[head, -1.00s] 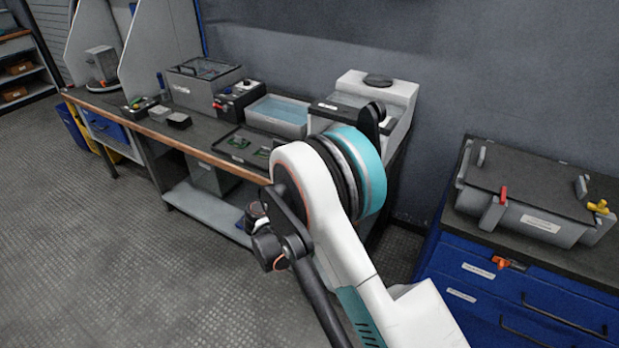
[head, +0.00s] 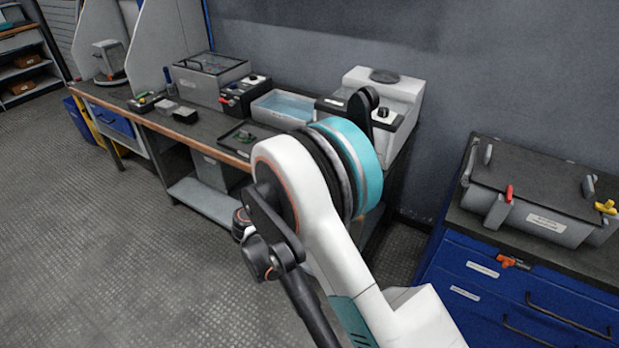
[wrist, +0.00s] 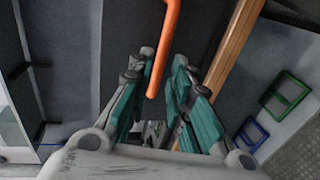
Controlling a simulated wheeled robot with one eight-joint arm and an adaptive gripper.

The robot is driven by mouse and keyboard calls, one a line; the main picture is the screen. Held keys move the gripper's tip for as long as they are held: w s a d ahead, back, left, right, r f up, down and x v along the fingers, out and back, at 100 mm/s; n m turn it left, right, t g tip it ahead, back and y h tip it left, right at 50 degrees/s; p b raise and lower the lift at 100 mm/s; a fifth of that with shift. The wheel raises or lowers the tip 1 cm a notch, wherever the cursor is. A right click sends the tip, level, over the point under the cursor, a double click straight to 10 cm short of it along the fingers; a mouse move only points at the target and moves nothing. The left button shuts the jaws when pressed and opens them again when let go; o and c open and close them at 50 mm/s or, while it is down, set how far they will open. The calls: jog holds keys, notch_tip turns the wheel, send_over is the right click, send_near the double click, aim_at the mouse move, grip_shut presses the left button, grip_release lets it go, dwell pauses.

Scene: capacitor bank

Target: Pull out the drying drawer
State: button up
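My gripper (wrist: 164,58) shows in the wrist view with its two teal-padded fingers apart. A smooth orange bar (wrist: 163,45) comes down from the top of that view, and its rounded end lies between the fingers in the picture. I cannot tell whether the bar touches either finger or what it belongs to. In the head view the gripper is not visible. No drawer is clearly marked as the drying drawer; a blue drawer (head: 113,121) sits under the left of the bench, and a blue drawer cabinet (head: 480,292) with black handles stands at the right.
The long bench (head: 228,157) carries a grey box (head: 215,85), a blue bath (head: 283,108) and a white machine (head: 398,92). A lidded grey case (head: 545,222) sits on the right cabinet. Open floor (head: 130,250) lies at the left.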

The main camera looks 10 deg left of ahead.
jog(key=v, duration=0.6)
dwell(0.3)
